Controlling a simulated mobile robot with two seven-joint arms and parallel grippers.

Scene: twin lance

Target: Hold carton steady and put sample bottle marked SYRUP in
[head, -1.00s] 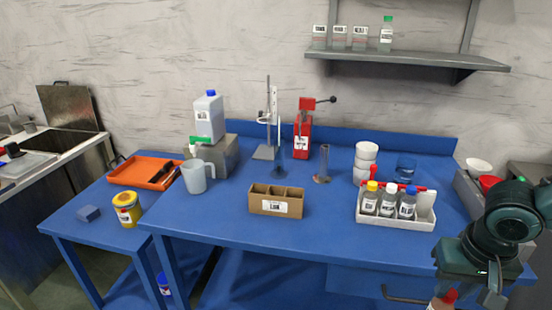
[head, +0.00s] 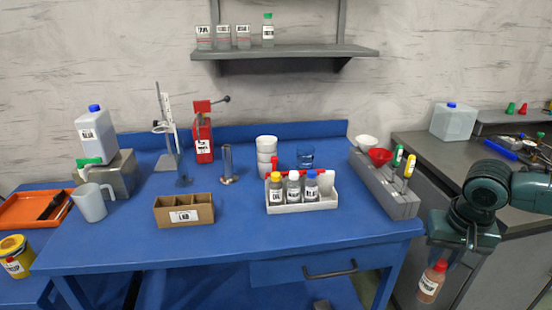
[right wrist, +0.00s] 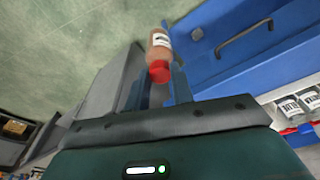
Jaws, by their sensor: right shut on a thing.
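My right gripper (head: 441,262) is shut on a bottle (head: 430,284) with a red cap, brown contents and a white label. It hangs upright beyond the right end of the blue table. The same bottle shows in the right wrist view (right wrist: 159,50) between the fingers; its label is too small to read. The brown carton (head: 184,211) with open compartments and a white label stands on the left half of the table. Its compartments look empty. My left gripper is out of view.
A white rack (head: 300,206) holds bottles with yellow, white and blue caps. A white jug (head: 91,202) is left of the carton. The table front between carton and rack is clear.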

